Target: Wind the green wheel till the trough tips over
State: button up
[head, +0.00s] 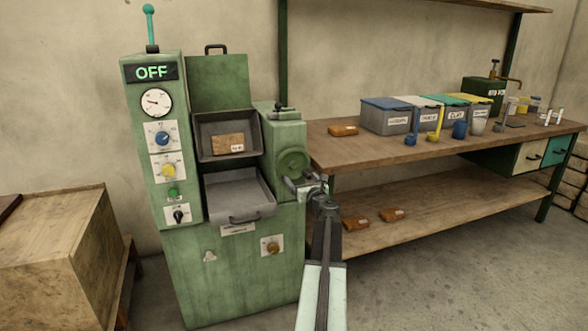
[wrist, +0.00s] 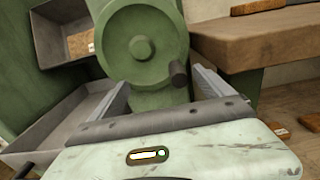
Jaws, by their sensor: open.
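The green wheel (head: 292,163) is on the right side of the green machine. In the wrist view the wheel (wrist: 140,45) faces me, with a dark handle (wrist: 178,73) sticking out at its lower right. The trough (head: 228,138) is a grey metal pan left of the wheel, holding a brown labelled block (head: 228,143); it also shows in the wrist view (wrist: 50,40). My gripper (head: 303,184) is just below the wheel. In the wrist view my gripper (wrist: 165,85) is open, its fingers on either side of the handle; I cannot tell whether they touch it.
A grey tray (head: 238,193) with a handle sits below the trough. A workbench (head: 440,135) with bins, scoops and brown packets stands close on the right. A wooden crate (head: 60,255) is at the left. Bare floor shows at the lower right.

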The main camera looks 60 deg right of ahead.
jog(key=v, duration=0.9)
dwell(0.5)
